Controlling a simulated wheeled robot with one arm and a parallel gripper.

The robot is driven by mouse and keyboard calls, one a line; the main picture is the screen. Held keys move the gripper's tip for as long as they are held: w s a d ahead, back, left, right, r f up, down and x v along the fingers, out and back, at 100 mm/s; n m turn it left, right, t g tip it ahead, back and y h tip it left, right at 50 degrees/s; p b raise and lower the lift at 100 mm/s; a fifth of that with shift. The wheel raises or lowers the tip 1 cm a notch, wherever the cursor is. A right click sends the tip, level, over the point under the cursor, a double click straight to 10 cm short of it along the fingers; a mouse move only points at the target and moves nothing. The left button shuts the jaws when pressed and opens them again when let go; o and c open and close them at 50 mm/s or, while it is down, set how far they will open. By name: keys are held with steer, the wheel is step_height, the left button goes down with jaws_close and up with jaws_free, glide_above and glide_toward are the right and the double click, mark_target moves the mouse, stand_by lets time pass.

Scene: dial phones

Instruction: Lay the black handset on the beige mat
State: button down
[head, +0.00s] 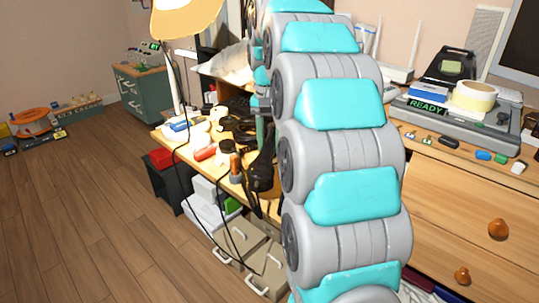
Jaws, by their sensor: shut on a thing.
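My own grey and turquoise arm fills the middle of the head view. Its far end bends down over the cluttered wooden desk, where my gripper (259,130) shows small and partly hidden behind the arm links. The gripper is shut on a black, elongated thing (262,168), which looks like the black handset and hangs over the desk's near edge. Its exact outline blends with other dark items. I cannot make out the beige mat or a phone body; the arm covers much of the desk.
The wooden desk (172,142) holds a lamp (186,17), a red cylinder (205,152) and dark clutter. Dark cables hang in front of it. A wooden drawer unit (455,205) at right carries a device reading READY and a tape roll (474,96). Floor (90,210) at left is clear.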

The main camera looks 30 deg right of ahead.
mark_target(269, 142)
steer(key=shift+f, duration=1.85)
steer(key=shift+f, duration=0.15)
steer(key=c, duration=0.5)
jaws_free()
step_height(269, 142, up, 12)
steer(key=shift+r+p, duration=0.15)
steer(key=shift+p, duration=0.75)
